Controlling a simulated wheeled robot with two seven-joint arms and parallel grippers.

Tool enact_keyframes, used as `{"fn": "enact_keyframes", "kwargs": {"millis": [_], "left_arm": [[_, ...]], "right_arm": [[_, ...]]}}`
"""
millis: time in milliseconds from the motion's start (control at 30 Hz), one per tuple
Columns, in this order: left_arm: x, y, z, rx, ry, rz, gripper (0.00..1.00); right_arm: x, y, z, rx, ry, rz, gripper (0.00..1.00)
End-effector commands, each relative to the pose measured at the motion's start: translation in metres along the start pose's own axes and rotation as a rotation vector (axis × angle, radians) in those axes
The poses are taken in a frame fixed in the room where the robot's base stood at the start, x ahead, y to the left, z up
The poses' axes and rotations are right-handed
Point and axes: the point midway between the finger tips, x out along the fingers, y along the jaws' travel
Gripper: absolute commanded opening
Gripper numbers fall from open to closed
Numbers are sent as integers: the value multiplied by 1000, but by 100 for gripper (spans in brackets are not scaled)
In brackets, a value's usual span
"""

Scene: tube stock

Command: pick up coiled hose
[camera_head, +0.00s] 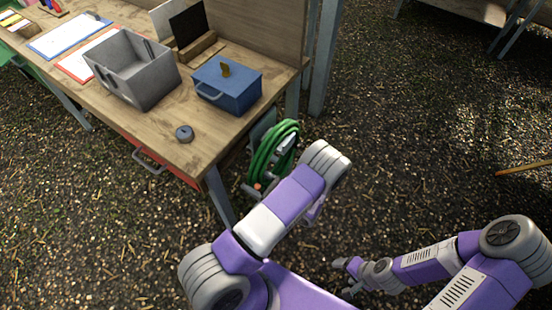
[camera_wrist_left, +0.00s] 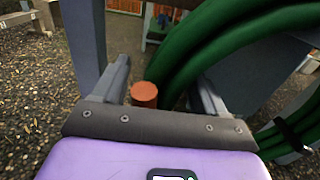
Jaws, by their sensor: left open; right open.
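The coiled hose (camera_head: 262,160) is green and hangs beside the near right end of the workbench, partly hidden by my left arm. In the left wrist view the thick green hose (camera_wrist_left: 195,45) runs close ahead of my left gripper (camera_wrist_left: 162,82). Its two fingers are apart, with an orange-brown round end (camera_wrist_left: 145,95) showing between them. I see no finger closed on the hose. My right gripper (camera_head: 347,277) is open and empty, low over the ground at lower right, well away from the hose.
The wooden workbench (camera_head: 185,155) carries a grey bin (camera_head: 135,75), a blue lidded box (camera_head: 228,88) and a small dark round object (camera_head: 184,133). A bench leg (camera_head: 220,195) stands left of the hose. A grey post (camera_wrist_left: 86,45) is close to the left finger. The ground at right is mostly clear.

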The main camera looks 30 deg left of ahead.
Motion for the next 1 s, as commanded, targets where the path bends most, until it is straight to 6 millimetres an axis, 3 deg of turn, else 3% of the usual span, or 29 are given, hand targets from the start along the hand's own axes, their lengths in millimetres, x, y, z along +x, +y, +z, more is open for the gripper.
{"fn": "enact_keyframes", "kwargs": {"millis": [200,467,900,1000], "left_arm": [[25,1,-1,-1,2,2,72],[26,1,0,0,3,2,71],[26,1,0,0,3,1,3],[26,1,0,0,3,1,0]], "right_arm": [[8,3,0,0,0,0,72],[7,3,0,0,0,0,72],[7,3,0,0,0,0,72],[7,3,0,0,0,0,72]]}}
